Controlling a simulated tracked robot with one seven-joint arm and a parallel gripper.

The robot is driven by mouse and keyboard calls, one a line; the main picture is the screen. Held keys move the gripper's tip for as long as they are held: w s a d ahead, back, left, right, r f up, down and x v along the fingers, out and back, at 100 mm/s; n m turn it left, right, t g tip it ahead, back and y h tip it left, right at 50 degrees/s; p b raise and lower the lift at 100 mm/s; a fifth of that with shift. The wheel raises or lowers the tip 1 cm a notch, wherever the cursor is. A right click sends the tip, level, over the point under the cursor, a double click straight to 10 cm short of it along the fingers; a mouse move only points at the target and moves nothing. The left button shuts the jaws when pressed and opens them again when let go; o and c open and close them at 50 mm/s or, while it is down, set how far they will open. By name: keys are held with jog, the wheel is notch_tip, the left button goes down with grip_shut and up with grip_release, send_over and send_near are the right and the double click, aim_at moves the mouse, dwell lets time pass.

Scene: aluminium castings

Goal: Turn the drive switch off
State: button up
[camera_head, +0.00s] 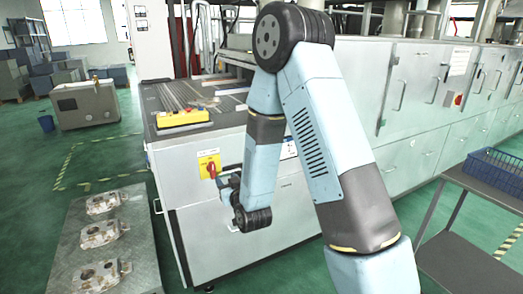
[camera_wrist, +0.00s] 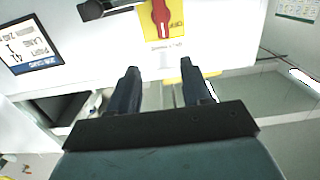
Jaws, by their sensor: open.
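The drive switch is a red rotary handle (camera_head: 211,170) on a yellow plate (camera_head: 203,158) on the grey machine cabinet's front. In the wrist view the red handle (camera_wrist: 160,18) is near the top edge, roughly upright in the picture, with upside-down lettering beside it on the yellow plate (camera_wrist: 184,12). My gripper (camera_head: 226,184) is close to the switch in the head view, just right of and below it. In the wrist view its two dark fingers (camera_wrist: 158,70) are spread with nothing between them, apart from the handle. My arm hides part of the cabinet front.
A metal table (camera_head: 140,250) with several castings stands at the left. A grey cart (camera_head: 450,262) with a blue basket (camera_head: 497,170) is at the right. In the wrist view a dark fitting (camera_wrist: 92,8) and a label (camera_wrist: 28,45) are left of the switch.

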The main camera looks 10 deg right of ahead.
jog(key=s+d+r+g+h, duration=0.1)
jog(key=s+d+r+g, duration=0.2)
jog(key=d+r, duration=0.2)
jog(key=s+d+r+g+h, duration=0.2)
jog(key=s+d+r+g, duration=0.1)
jog(key=r, duration=0.6)
jog(key=shift+s+d+r, duration=0.35)
jog(key=shift+s+d, duration=0.4)
jog(key=shift+d, duration=0.55)
